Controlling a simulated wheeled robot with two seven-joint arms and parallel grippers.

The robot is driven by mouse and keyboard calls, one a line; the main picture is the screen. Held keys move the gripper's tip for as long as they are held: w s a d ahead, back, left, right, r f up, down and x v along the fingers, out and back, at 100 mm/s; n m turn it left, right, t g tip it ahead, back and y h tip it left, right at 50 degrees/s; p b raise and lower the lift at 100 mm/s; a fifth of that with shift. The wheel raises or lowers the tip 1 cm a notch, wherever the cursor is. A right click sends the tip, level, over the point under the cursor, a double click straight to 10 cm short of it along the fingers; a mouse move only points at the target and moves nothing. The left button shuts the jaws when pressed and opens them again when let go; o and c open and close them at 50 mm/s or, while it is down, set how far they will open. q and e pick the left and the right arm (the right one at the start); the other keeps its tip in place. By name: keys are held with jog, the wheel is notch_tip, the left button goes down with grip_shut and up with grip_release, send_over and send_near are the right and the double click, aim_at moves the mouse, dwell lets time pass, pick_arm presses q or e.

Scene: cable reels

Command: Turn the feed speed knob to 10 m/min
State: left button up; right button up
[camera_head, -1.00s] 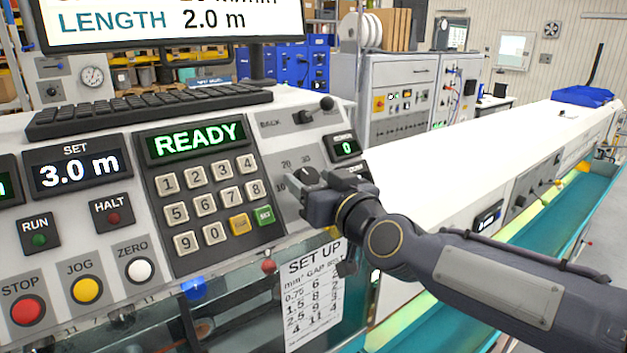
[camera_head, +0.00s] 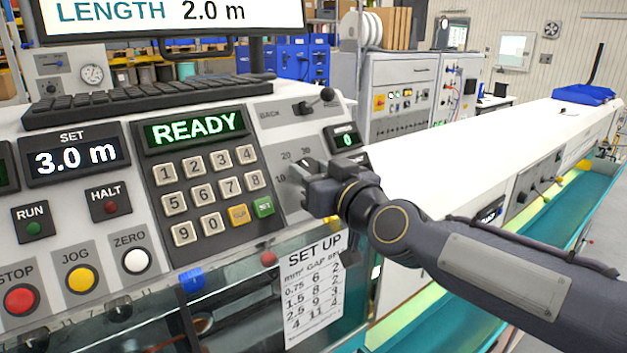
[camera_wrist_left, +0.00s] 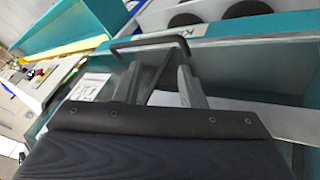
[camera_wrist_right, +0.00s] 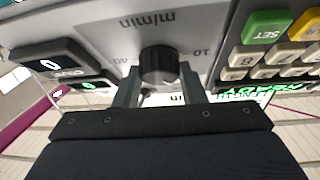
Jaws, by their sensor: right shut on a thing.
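The feed speed knob (camera_wrist_right: 159,65) is a dark, ribbed round knob on the sloping grey panel. In the right wrist view its dial reads m/min, upside down, with 10 to the right and 40 to the left. My right gripper (camera_wrist_right: 159,82) is shut on the knob, one finger on each side. In the head view the right gripper (camera_head: 314,184) covers most of the knob, and 20 and 30 show above it. I cannot read where its pointer stands. My left gripper (camera_wrist_left: 160,65) shows only in its wrist view, its fingers apart near a black bar handle (camera_wrist_left: 150,43).
Left of the knob are the keypad (camera_head: 207,195) and the green READY display (camera_head: 194,129). A lever (camera_head: 318,102) sits above it, and a small green display (camera_head: 346,140) is to its upper right. The SET UP card (camera_head: 313,290) hangs below.

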jog(key=n+g+y+b, duration=0.1)
jog(key=n+b, duration=0.1)
jog(key=b, duration=0.2)
jog(key=n+y+b, duration=0.1)
jog(key=n+b, duration=0.1)
jog(key=b, duration=0.3)
jog(key=f+n+g+y+b, duration=0.1)
jog(key=n+b, duration=0.1)
jog(key=b, duration=0.3)
jog(key=shift+w+d+n+g+y, duration=0.2)
jog(key=shift+d+n+g+y, duration=0.1)
jog(key=shift+n, duration=0.1)
jog(key=shift+r+n+g+b, duration=0.2)
jog(key=shift+n+g+b, duration=0.25)
jog(key=shift+n, duration=0.25)
jog(key=shift+r+n+g+y, duration=0.15)
jog(key=shift+n+g+y, duration=0.15)
jog(key=shift+n, duration=0.3)
jog(key=shift+w+r+n+g+y, duration=0.1)
jog(key=shift+r+n+g+y, duration=0.15)
jog(key=shift+n+g, duration=0.6)
jog(key=n+g+p, duration=0.1)
jog(key=n, duration=0.2)
jog(key=shift+d, duration=0.1)
jog(key=shift+n+g+y+p, duration=0.25)
jog(key=shift+n+g+p, duration=0.2)
jog(key=shift+n+g, duration=0.1)
